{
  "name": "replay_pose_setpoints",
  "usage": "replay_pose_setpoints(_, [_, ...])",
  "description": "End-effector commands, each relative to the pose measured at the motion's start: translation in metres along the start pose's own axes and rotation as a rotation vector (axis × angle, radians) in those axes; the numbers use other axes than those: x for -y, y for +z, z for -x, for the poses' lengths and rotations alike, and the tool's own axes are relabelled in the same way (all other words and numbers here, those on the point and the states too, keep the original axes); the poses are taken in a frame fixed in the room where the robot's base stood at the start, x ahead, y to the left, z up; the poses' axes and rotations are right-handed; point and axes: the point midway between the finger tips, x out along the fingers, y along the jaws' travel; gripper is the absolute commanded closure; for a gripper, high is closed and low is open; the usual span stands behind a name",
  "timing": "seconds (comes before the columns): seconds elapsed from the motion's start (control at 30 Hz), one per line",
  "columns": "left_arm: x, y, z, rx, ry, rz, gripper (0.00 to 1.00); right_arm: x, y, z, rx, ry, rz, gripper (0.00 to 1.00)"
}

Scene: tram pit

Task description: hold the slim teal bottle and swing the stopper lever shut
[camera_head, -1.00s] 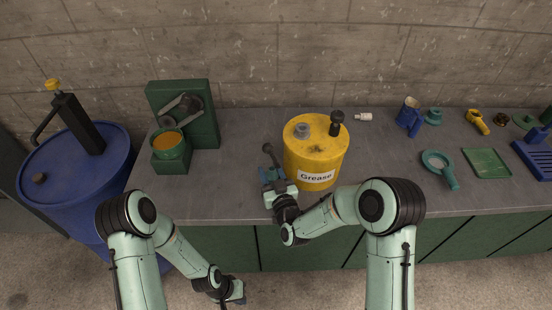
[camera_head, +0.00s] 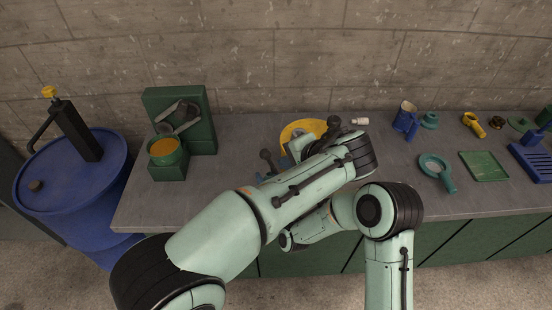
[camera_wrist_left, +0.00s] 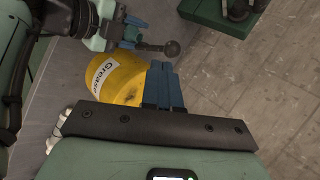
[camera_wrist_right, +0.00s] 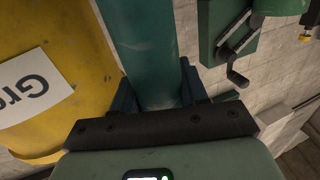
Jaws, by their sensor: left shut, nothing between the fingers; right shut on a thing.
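The slim teal bottle (camera_wrist_right: 145,45) fills the middle of the right wrist view. My right gripper (camera_wrist_right: 155,85) is shut on it, with a finger on each side. A dark lever with a ball knob (camera_wrist_left: 171,47) sticks out beside my right gripper in the left wrist view; the knob also shows in the head view (camera_head: 265,155). My left gripper (camera_wrist_left: 160,75) is shut and empty, its blue fingertips just below the knob in its view. I cannot tell whether they touch. My left arm hides both grippers' surroundings and most of the bottle in the head view.
A yellow grease drum (camera_wrist_right: 50,60) stands close beside the bottle. A green stand with an orange-filled cup (camera_head: 168,150) is on the left of the bench, past a blue barrel (camera_head: 75,185). A magnifier (camera_head: 437,168) and green tray (camera_head: 484,166) lie to the right.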

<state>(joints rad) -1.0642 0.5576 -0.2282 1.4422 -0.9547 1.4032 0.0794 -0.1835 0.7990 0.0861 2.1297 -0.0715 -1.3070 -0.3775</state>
Motion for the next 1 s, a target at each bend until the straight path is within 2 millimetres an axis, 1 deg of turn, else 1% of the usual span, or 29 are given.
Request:
replay_pose_setpoints(0.03, [0.001,-0.005,0.013,-0.012,-0.012,0.002,1.00,-0.001,0.001,0.000,0.002,0.001,0.000,0.99])
replay_pose_setpoints(0.1, [0.002,-0.007,0.021,-0.016,-0.020,0.005,1.00,-0.001,0.001,0.000,0.002,0.001,0.000,0.99])
replay_pose_setpoints(0.17, [0.003,-0.008,0.022,-0.018,-0.024,0.006,1.00,-0.001,0.001,0.000,0.002,0.001,0.000,0.99])
replay_pose_setpoints(0.2, [0.003,-0.008,0.020,-0.017,-0.025,0.006,1.00,-0.001,0.001,0.000,0.002,0.001,0.000,0.99])
replay_pose_setpoints(0.27, [0.003,-0.008,0.012,-0.015,-0.025,0.006,1.00,0.000,0.001,0.000,0.002,0.001,0.000,0.99])
replay_pose_setpoints(0.6, [0.004,-0.009,-0.049,-0.015,-0.022,0.005,1.00,0.000,0.001,0.000,0.002,0.001,0.000,0.99])
replay_pose_setpoints(0.7, [0.004,-0.009,-0.062,-0.016,-0.023,0.005,1.00,0.000,0.001,0.000,0.002,0.001,0.000,0.99])
replay_pose_setpoints(0.83, [0.005,-0.010,-0.071,-0.018,-0.023,0.005,1.00,0.000,0.001,0.000,0.002,0.000,0.000,0.99])
replay_pose_setpoints(1.0, [0.005,-0.010,-0.074,-0.019,-0.023,0.005,1.00,0.000,0.001,0.000,0.002,0.000,-0.001,0.99])
